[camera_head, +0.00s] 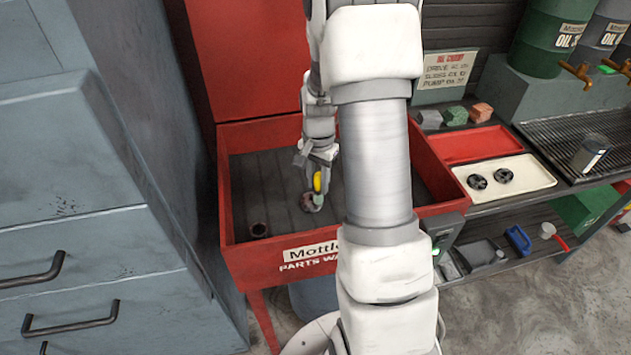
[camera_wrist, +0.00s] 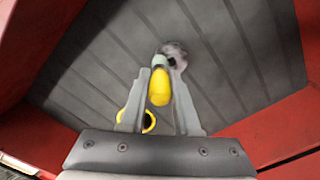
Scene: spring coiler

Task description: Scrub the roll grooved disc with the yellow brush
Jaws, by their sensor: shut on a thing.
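The yellow brush (camera_head: 317,181) is held upright in my gripper (camera_head: 320,160) over the parts-washer basin. In the wrist view the brush's yellow body (camera_wrist: 160,90) sits between the two fingers, with a pale grey-green head beyond it. A small grey-brown round part (camera_head: 308,203), seemingly the grooved disc, is at the brush's lower end. In the wrist view the disc (camera_wrist: 176,54) shows a dark centre, and the brush head appears to touch its edge. The fingers and brush hide part of it; its grooves are too small to make out.
The red basin (camera_head: 229,200) has raised walls and a dark slatted floor. Grey cabinets (camera_head: 90,240) stand close on the left.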

